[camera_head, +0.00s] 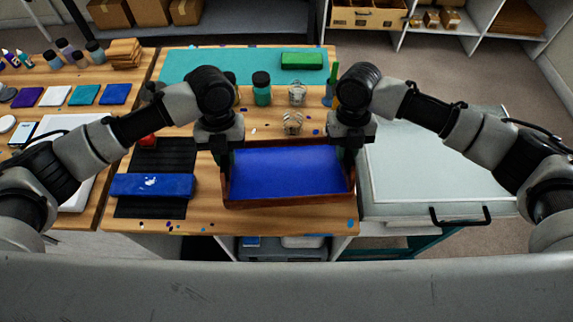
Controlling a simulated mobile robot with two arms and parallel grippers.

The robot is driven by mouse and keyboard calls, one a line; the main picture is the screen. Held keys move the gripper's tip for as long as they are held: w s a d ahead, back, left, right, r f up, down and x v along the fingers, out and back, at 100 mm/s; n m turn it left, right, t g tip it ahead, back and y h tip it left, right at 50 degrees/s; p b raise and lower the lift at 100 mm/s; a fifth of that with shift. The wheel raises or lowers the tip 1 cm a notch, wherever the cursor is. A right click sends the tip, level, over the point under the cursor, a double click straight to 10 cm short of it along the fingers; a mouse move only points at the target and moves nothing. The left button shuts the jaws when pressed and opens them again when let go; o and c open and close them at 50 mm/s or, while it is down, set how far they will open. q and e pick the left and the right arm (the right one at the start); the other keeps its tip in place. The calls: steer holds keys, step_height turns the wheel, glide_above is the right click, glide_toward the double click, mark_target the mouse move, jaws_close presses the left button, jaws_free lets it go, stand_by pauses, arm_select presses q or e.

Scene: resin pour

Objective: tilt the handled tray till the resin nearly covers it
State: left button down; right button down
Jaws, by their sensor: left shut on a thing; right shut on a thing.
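The handled tray (290,203) is a brown wooden tray near the front edge of the wooden table. Blue resin (287,171) shows over most of its floor. My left gripper (222,150) is shut on the tray's left side, and my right gripper (346,148) is shut on its right side. The handles and fingertips are mostly hidden by the grippers. I cannot tell clearly whether the tray is tilted.
A blue block (152,185) lies on a black ribbed mat (160,160) left of the tray. Glass jars (292,122) and a dark-capped bottle (262,92) stand behind it. A white-topped cabinet (420,165) is at right. A teal mat (215,62) lies at the back.

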arm_select(q)
steer(key=shift+s+d+r, duration=0.15)
steer(key=shift+d, duration=0.15)
arm_select(e)
steer(key=shift+r, duration=0.1)
arm_select(q)
steer(key=shift+s, duration=0.1)
arm_select(e)
steer(key=shift+s+d, duration=0.1)
steer(key=shift+s, duration=0.1)
arm_select(q)
steer(key=shift+s+t, duration=0.3)
steer(key=shift+t, duration=0.7)
arm_select(e)
steer(key=shift+s+t, duration=0.25)
steer(key=shift+t, duration=0.75)
arm_select(q)
steer(key=shift+s+t, duration=0.3)
arm_select(e)
steer(key=shift+s+r+t, duration=0.25)
steer(key=shift+t, duration=0.15)
steer(key=shift+w, duration=0.1)
